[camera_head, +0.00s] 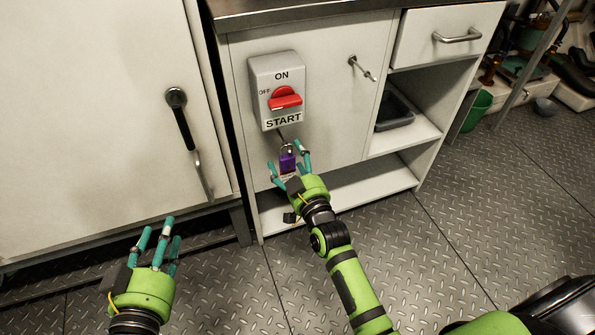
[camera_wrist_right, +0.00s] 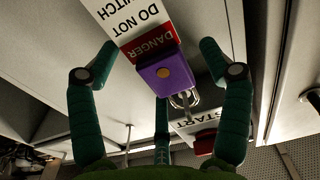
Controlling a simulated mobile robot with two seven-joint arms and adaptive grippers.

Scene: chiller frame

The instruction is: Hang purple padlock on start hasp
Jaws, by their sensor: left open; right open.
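The purple padlock (camera_head: 287,162) is just below the grey start switch box (camera_head: 277,95), with its shackle up at the box's lower edge. In the right wrist view the padlock (camera_wrist_right: 165,74) has a silver shackle (camera_wrist_right: 185,103) and a red and white danger tag (camera_wrist_right: 135,30). It lies between the spread fingers of my right gripper (camera_head: 287,165), which is open around it; contact is not visible. The hasp is too small to make out clearly. My left gripper (camera_head: 157,240) is open and empty at the lower left, away from the switch.
The box has a red knob (camera_head: 285,98) and sits on a white cabinet panel (camera_head: 330,60). A key-like handle (camera_head: 362,68) sticks out to its right. A white door with a long handle (camera_head: 190,140) is at left. An open shelf (camera_head: 405,135) holds a grey bin (camera_head: 393,110). The patterned metal floor is clear.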

